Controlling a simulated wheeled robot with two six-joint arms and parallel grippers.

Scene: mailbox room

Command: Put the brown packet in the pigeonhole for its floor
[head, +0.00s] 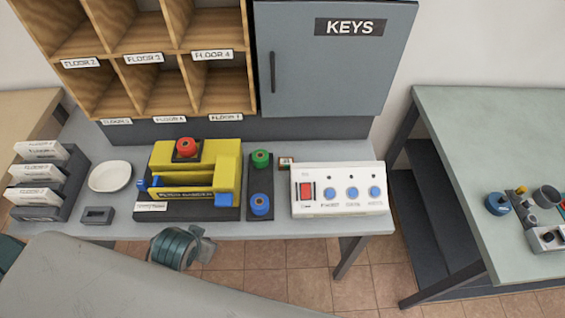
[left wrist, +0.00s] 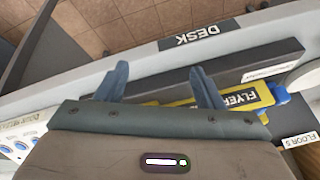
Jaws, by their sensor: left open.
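I cannot make out a brown packet in either view. The wooden pigeonholes (head: 165,45) stand at the back left of the desk, in rows with white floor labels below the openings. The compartments I can see into look empty. My left gripper (head: 198,243) is at the desk's front edge, in front of the yellow device. In the left wrist view its two fingers (left wrist: 160,70) are apart with nothing between them, above the desk edge. My right gripper is not in view.
The desk holds a rack of white cards (head: 40,180), a white dish (head: 110,176), a yellow device (head: 205,165) with blue parts, round knobs (head: 260,180) and a white button box (head: 338,190). A grey KEYS cabinet (head: 330,65) stands behind. A green table (head: 500,140) is at right.

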